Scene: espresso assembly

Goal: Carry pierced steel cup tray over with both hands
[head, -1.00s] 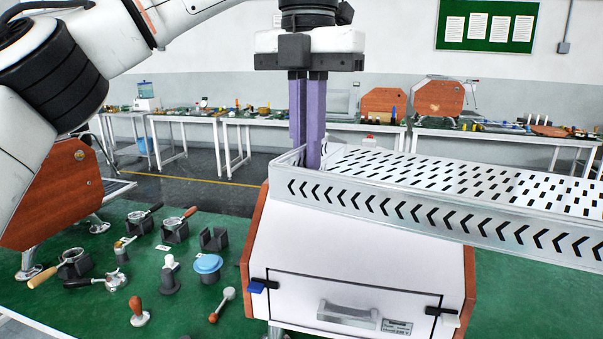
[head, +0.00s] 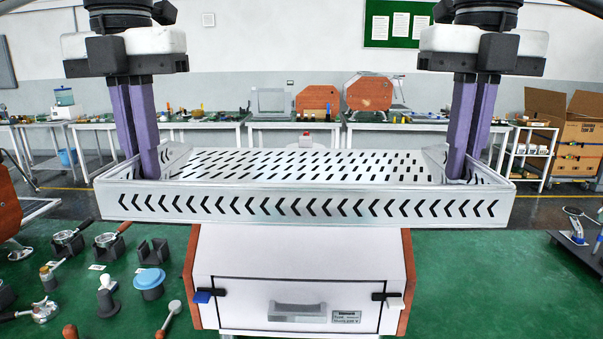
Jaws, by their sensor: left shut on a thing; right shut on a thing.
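The pierced steel cup tray (head: 300,208) is a long shallow tray with slots in its floor and chevron cut-outs along its front wall. It spans the middle of the head view and looks about level. My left gripper (head: 149,172) is shut on the tray's left end, its purple fingers reaching down at the end wall. My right gripper (head: 456,172) is shut on the tray's right end in the same way. The white machine with wooden side panels (head: 300,262) stands below and behind the tray's front wall; the tray hides its top. I cannot tell whether they touch.
The green worktop (head: 480,285) holds portafilters (head: 68,240), a blue-topped tool (head: 149,280) and other small tools at left. A grey stand with a blue-handled item (head: 575,240) is at right. The worktop right of the machine is clear. Cardboard boxes (head: 580,140) stand behind.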

